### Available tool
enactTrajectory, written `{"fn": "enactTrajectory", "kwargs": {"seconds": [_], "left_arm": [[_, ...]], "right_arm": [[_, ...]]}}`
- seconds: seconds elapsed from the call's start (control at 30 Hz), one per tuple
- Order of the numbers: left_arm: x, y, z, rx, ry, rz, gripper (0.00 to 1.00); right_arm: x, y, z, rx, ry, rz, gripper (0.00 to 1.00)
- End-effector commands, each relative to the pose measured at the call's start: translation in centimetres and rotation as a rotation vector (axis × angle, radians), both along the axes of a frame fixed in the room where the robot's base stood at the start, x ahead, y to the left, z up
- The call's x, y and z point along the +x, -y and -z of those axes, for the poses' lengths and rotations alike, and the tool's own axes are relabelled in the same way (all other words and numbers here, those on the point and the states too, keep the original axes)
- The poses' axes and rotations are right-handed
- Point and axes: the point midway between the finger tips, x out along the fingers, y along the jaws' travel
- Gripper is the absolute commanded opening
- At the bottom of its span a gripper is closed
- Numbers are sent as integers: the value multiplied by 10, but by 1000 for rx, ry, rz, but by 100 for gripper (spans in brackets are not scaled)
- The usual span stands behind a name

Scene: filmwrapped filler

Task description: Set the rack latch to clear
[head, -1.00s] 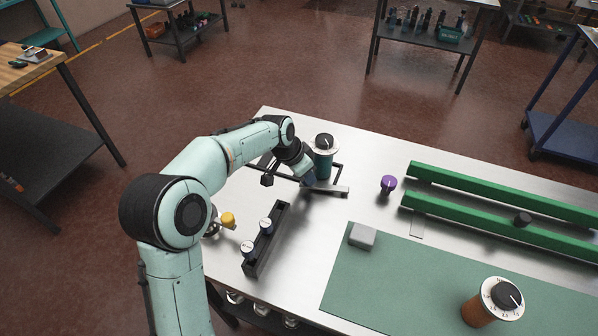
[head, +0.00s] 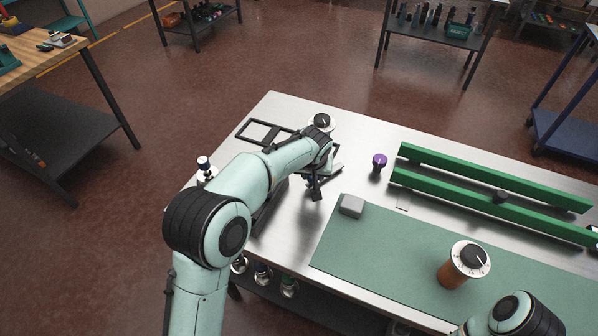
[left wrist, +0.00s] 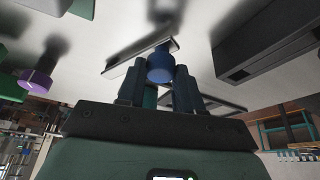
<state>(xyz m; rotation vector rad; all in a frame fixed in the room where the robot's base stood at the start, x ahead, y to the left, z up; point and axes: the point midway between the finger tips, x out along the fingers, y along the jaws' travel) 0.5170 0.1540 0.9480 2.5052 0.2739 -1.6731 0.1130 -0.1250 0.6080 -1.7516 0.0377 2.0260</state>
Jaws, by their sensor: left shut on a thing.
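My left gripper (head: 314,188) is low over the metal table, just in front of a cylinder with a black-and-white dial (head: 321,121). In the left wrist view its fingers (left wrist: 159,84) are shut on a round blue knob (left wrist: 160,65). The knob sits against a flat grey bar (left wrist: 125,68), which looks like the rack latch. The bar (head: 332,171) shows partly beside the gripper in the head view. The arm and wrist hide much of it, and I cannot read any latch marking. My right gripper is out of view.
A purple knob (head: 379,160) stands to the right, before two green rails (head: 480,180). A grey block (head: 351,205) and a brown dial cylinder (head: 452,274) are on the green mat (head: 390,240). A black frame (head: 265,132) lies behind my left arm.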

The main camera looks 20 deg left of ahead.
Motion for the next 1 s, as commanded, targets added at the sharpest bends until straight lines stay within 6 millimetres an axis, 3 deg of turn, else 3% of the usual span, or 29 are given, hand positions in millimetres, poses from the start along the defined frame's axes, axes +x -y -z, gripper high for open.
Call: {"fn": "enactTrajectory", "kwargs": {"seconds": [0.2, 0.5, 1.0], "left_arm": [[-8, 22, 1, 1, 2, -186, 0], [-14, 42, 0, 1, 1, -388, 0], [-15, 53, 0, -3, 1, -499, 0]], "right_arm": [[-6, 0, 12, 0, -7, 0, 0], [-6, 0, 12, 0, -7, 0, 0], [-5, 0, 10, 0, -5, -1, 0]]}}
